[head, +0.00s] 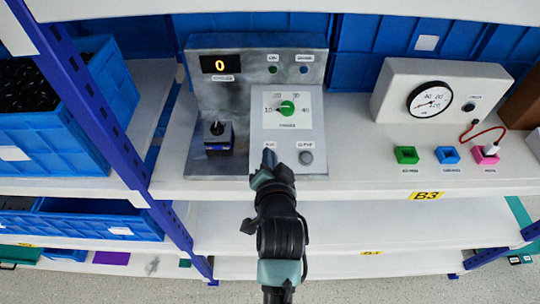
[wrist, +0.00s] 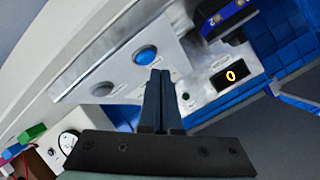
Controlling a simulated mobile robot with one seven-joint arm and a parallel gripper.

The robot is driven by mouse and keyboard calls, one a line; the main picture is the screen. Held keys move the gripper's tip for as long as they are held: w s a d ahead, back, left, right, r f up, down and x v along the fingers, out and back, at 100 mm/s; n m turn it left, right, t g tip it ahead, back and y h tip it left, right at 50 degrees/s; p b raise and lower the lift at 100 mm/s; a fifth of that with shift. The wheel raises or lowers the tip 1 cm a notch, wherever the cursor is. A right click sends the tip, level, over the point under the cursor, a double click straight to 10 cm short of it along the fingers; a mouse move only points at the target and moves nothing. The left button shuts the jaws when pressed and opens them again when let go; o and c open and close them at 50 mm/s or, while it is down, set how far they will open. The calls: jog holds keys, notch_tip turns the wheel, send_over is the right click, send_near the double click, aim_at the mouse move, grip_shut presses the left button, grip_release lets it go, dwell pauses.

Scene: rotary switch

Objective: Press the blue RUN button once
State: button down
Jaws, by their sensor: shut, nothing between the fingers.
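The blue RUN button (wrist: 146,55) shows in the wrist view as a round blue disc in a dark ring on the pale panel. In the head view my gripper hides it, below its small label. My gripper (head: 268,155) is shut and empty, its fingers pointing at the panel. In the wrist view its fingertips (wrist: 160,72) appear right beside the button's lower edge; I cannot tell whether they touch it. A grey button (head: 306,157) sits to the right of the gripper in the head view.
The metal control box has a display (head: 220,64) reading 0, a green rotary knob (head: 287,107) and a device (head: 217,132) on the left. A gauge box (head: 433,95) and coloured sockets (head: 447,154) stand right. Blue bins (head: 65,110) are left.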

jog(key=shift+f, duration=0.1)
dwell(0.5)
jog(key=shift+w+f, duration=0.15)
jog(key=shift+f, duration=0.15)
